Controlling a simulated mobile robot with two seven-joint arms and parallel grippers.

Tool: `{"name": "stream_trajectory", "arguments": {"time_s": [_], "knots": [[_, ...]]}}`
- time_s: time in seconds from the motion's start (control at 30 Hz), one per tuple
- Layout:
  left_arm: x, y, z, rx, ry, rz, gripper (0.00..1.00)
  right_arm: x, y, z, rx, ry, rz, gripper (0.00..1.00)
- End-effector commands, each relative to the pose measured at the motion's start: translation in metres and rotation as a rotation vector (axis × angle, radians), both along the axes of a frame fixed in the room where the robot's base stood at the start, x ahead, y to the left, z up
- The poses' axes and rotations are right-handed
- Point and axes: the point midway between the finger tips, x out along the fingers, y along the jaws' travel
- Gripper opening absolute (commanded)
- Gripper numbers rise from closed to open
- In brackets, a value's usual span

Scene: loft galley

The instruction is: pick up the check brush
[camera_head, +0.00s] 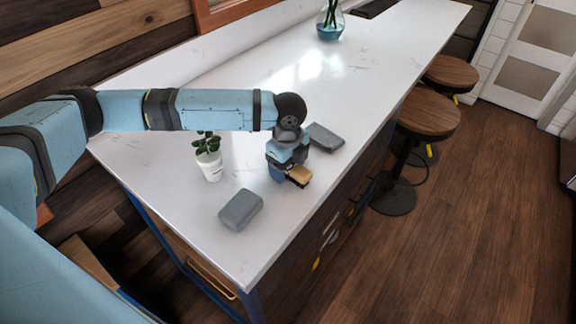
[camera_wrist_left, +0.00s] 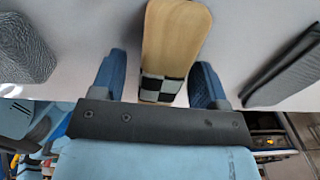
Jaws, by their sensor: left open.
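The check brush has a pale wooden body with a black-and-white checkered band, seen close up in the left wrist view (camera_wrist_left: 176,35). In the head view the brush (camera_head: 299,175) is on the white counter near its front edge, partly hidden by my gripper. My left gripper (camera_head: 285,166) is directly over it, pointing down. In the left wrist view its blue fingers (camera_wrist_left: 160,66) are open, one on each side of the checkered end. Gaps show between the fingers and the brush. My right gripper is not in view.
One grey block (camera_head: 240,209) lies left of the brush, another (camera_head: 325,137) to its right, both on the counter (camera_head: 330,85). A potted plant (camera_head: 209,165) stands behind the near block. A glass vase (camera_head: 330,22) is at the far end. Wooden stools (camera_head: 428,113) stand beyond the counter edge.

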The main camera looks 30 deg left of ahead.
Motion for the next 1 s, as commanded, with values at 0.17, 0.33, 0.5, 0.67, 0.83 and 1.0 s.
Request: {"name": "stream_trajectory", "arguments": {"time_s": [0.17,0.33,0.5,0.67,0.83,1.0], "knots": [[0.0,0.0,0.0,0.0,0.0,0.0,0.61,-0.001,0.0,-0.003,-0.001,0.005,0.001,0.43],[0.0,0.0,0.0,0.0,0.0,0.0,0.22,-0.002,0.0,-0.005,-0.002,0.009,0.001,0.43],[0.0,0.0,0.0,0.0,0.0,0.0,0.13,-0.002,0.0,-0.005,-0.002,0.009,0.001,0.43],[0.0,0.0,0.001,0.0,0.0,0.0,0.13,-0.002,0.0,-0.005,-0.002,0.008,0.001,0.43],[0.001,0.0,0.01,0.0,-0.001,0.001,0.13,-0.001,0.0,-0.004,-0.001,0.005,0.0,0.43],[0.001,0.0,0.036,-0.001,-0.003,0.0,0.13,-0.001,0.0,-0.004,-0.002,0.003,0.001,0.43]]}}
